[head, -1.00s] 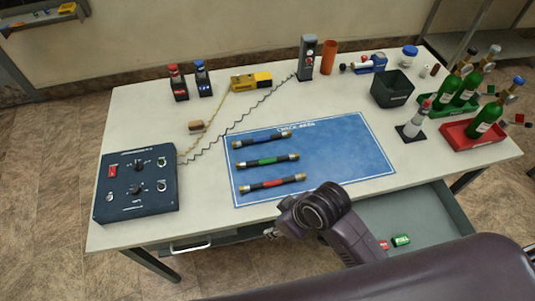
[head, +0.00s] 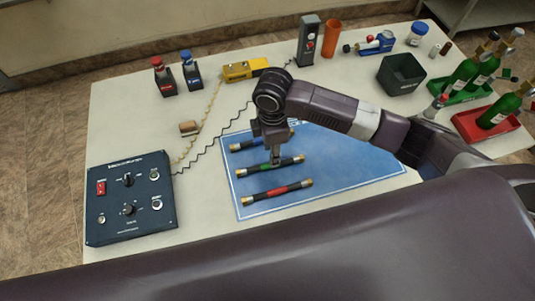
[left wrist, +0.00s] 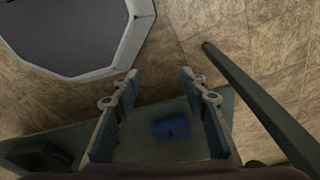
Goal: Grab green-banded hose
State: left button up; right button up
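The green-banded hose (head: 250,170) lies on the blue mat (head: 350,180), between the blue-banded hose (head: 242,146) and the red-banded hose (head: 277,190). In the head view my right arm reaches in from the right, and my right gripper (head: 275,159) points down at the middle of the green-banded hose. The fingers cover part of its band; whether they are closed around it is too small to tell. The gripper also hides part of the blue-banded hose. My left gripper (left wrist: 159,74) shows in the left wrist view, open and empty, away from the hoses.
A dark control box (head: 130,197) stands at the left of the table. The left wrist view shows floor and a blue box (left wrist: 171,129).

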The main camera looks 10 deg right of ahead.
jog(key=shift+s+f, duration=0.65)
jog(key=shift+w+a+f+p, duration=0.1)
jog(key=shift+w+f+p, duration=0.1)
jog(key=shift+f+p, duration=0.2)
jog(key=shift+w+a+f+p, duration=0.15)
jog(key=shift+f+p, duration=0.15)
jog(key=shift+f, duration=0.2)
jog(key=f, duration=0.3)
jog(key=shift+w+d+f+p, duration=0.1)
jog(key=shift+w+f+p, duration=0.1)
jog(key=shift+w+p, duration=0.1)
jog(key=c, duration=0.4)
jog(key=shift+c, duration=1.4)
grip_shut()
pick_arm(q)
jog(key=s+r, duration=0.1)
jog(key=s, duration=0.5)
jog(key=shift+a+r+g, duration=0.15)
jog(key=shift+r+g, duration=0.15)
jog(key=shift+r, duration=0.05)
